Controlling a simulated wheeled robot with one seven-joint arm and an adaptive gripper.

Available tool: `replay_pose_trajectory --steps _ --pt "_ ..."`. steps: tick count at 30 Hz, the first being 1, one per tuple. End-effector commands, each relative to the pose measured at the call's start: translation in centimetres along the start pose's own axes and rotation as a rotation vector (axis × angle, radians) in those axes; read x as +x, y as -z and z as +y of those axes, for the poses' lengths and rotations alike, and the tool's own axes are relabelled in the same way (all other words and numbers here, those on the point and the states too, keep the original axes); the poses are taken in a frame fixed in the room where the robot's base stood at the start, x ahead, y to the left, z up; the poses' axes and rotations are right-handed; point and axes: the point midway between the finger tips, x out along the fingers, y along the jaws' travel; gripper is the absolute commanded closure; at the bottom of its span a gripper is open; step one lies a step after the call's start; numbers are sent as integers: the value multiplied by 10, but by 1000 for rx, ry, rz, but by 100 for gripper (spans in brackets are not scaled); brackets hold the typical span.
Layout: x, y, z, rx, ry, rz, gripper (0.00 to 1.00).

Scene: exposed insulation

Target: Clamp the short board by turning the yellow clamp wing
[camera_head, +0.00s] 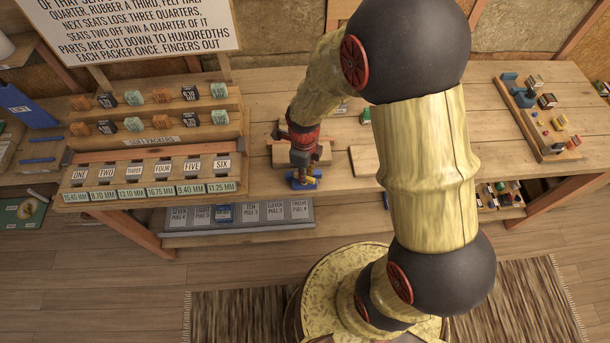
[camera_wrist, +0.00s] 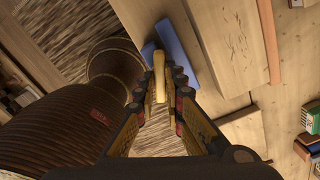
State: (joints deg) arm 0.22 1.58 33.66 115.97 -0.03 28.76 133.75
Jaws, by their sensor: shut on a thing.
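The yellow clamp wing (camera_wrist: 159,62) stands between my fingertips in the wrist view, with a blue clamp body (camera_wrist: 178,48) right beside it. My gripper (camera_wrist: 160,84) is shut on the wing, one finger on each side. In the head view my gripper (camera_head: 303,170) points down at the blue clamp (camera_head: 297,185) near the bench's front edge, and a bit of yellow (camera_head: 313,181) shows beside it. A light wooden board (camera_head: 325,154) lies just behind the clamp, partly hidden by my gripper. I cannot tell whether the clamp touches it.
A tiered rack (camera_head: 150,150) with labelled slots and small coloured blocks stands to the left. Another wooden piece (camera_head: 364,160) lies to the right, partly behind my arm. A tray of small parts (camera_head: 545,115) sits at the far right. A grey labelled drawer (camera_head: 240,214) is below the bench top.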

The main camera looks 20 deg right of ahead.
Motion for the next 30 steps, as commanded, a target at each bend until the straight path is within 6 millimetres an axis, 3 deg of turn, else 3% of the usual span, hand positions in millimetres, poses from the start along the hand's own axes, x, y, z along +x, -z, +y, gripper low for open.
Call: replay_pose_trajectory --steps 4,15,25,30 --pt "-1 0 0 49 1 -1 100" --pt "-1 -1 -1 430 2 -2 100" --pt "-1 -1 -1 462 2 -2 100" --pt "-1 -1 -1 594 1 -1 100"
